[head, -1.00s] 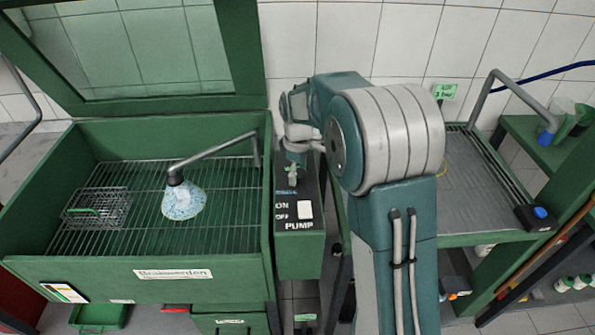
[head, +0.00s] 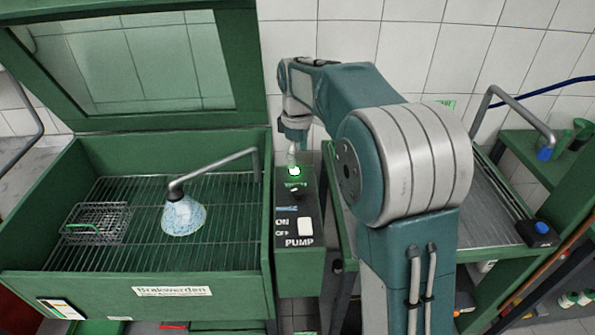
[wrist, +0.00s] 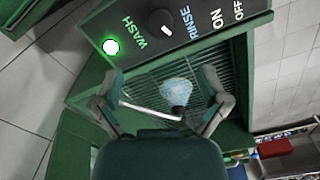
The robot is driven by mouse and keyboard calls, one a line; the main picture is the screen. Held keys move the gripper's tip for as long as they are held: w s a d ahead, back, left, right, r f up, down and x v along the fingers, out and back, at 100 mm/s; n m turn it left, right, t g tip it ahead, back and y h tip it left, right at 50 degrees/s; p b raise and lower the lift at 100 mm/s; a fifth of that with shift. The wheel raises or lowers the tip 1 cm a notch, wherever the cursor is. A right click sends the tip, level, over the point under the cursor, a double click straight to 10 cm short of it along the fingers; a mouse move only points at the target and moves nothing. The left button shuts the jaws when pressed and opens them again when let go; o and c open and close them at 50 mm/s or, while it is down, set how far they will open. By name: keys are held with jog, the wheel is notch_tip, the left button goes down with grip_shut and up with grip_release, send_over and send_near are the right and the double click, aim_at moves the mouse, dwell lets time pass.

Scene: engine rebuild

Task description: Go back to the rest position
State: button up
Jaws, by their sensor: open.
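My gripper (head: 292,152) hangs at the end of my raised, bent arm, just above the top of the green control box (head: 309,265). In the wrist view my gripper (wrist: 163,88) has its two fingers spread wide apart with nothing between them. Beyond the fingers lies the control panel with a dark knob (wrist: 160,23) between the words WASH and RINSE. A green lamp (wrist: 111,47) glows beside WASH; it also shows in the head view (head: 295,171).
The green wash basin (head: 150,285) stands left with its lid (head: 125,60) raised. On its grid are a wire basket (head: 97,222) and, under the spout (head: 220,171), a bluish-white spray cone (head: 183,216). A grey-topped bench (head: 490,205) stands right of my arm.

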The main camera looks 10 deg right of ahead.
jog(key=shift+r, duration=0.75)
jog(key=shift+s, duration=0.1)
jog(key=s+r+m+t, duration=0.2)
jog(key=s+r+m, duration=0.15)
jog(key=s, duration=0.75)
jog(key=s+r+m+t, duration=0.2)
jog(key=s+m, duration=0.3)
jog(key=s, duration=0.6)
jog(key=s+f+m+t, duration=0.1)
jog(key=s+f+m, duration=0.1)
jog(key=s, duration=0.5)
jog(key=shift+s+f+t, duration=0.15)
jog(key=shift+f+t, duration=0.15)
jog(key=shift+f, duration=0.55)
